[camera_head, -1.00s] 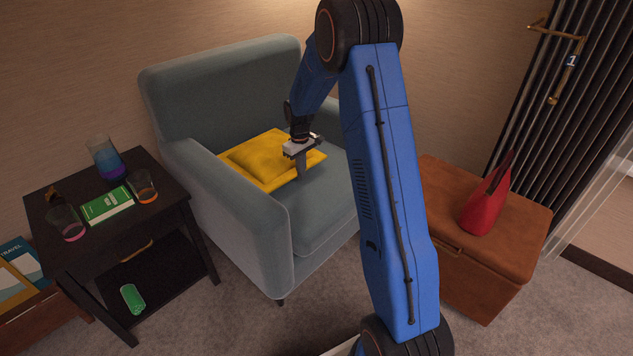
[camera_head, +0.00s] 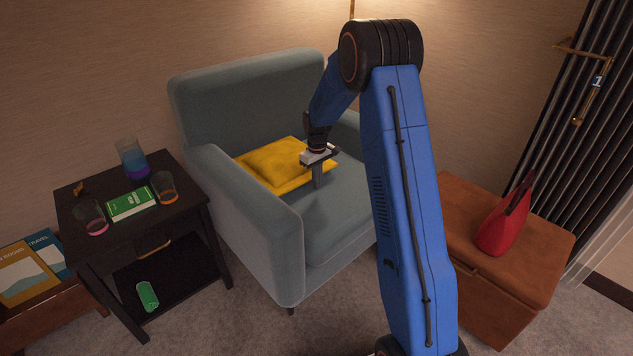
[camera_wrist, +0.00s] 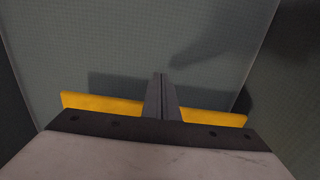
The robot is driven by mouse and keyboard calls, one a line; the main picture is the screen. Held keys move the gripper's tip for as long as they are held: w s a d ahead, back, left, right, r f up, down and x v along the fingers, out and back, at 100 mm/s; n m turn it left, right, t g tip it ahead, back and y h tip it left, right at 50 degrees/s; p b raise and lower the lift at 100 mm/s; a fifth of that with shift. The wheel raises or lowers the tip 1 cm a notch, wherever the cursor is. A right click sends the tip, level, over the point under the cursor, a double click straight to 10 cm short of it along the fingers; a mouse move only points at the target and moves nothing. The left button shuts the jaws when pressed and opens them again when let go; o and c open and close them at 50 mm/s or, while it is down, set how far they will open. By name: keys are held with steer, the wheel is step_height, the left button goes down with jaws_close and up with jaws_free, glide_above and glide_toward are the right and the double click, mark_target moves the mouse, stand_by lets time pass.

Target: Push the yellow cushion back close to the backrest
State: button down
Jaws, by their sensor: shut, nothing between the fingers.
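The yellow cushion (camera_head: 276,165) lies flat on the seat of the grey-blue armchair (camera_head: 345,205), towards the back and the left armrest. The backrest (camera_head: 255,105) rises behind it. My gripper (camera_head: 317,186) is shut and empty, pointing down at the cushion's front right side, low over the seat. Whether it touches the cushion I cannot tell. In the wrist view the shut fingers (camera_wrist: 161,98) stand in front of a thin yellow strip of the cushion (camera_wrist: 100,103); the gripper body hides the rest.
A dark side table (camera_head: 140,225) with glasses and a green book stands left of the chair. The chair's left armrest (camera_head: 250,215) borders the seat. A brown chest (camera_head: 520,265) with a red bag (camera_head: 506,222) stands at the right. The seat front is clear.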

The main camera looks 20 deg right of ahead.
step_height(320, 180, up, 10)
steer(key=s, duration=0.1)
steer(key=s+a+r+t, duration=0.1)
steer(key=s+a+r, duration=0.1)
steer(key=s+r, duration=0.8)
steer(key=s+a+r+m+t, duration=0.1)
steer(key=s+r, duration=0.3)
steer(key=s, duration=0.3)
steer(key=s+a+r+m, duration=0.1)
steer(key=s+a+r, duration=0.15)
steer(key=s, duration=0.45)
steer(key=s+a+f+m+t, duration=0.1)
steer(key=s+m+t, duration=0.1)
steer(key=s, duration=2.2)
steer(key=shift+s+a+t, duration=0.35)
steer(key=shift+a+t, duration=0.05)
